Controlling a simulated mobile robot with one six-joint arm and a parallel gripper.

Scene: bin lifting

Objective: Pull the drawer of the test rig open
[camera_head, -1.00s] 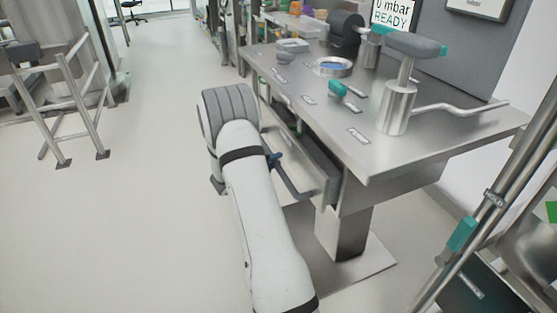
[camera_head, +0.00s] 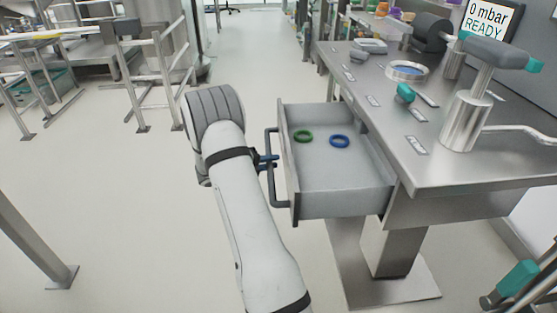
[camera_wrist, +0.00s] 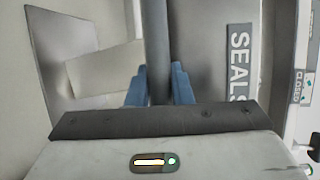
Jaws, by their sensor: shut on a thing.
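The drawer (camera_head: 340,205) of the steel test rig (camera_head: 440,165) stands pulled well out toward the left, its inside open to view. A green ring (camera_head: 303,136) and a blue ring (camera_head: 339,141) lie on its floor. Its dark bar handle (camera_head: 272,187) runs along the front. My gripper (camera_head: 265,160) is at the handle, with its blue fingers partly hidden by my arm. In the wrist view my gripper (camera_wrist: 160,85) has a blue finger on each side of the handle bar (camera_wrist: 156,45) and is shut on it. A "SEALS" label (camera_wrist: 239,62) shows on the drawer front.
A display (camera_head: 485,20) reads "0 mbar READY". Steel railings (camera_head: 150,80) stand at the left.

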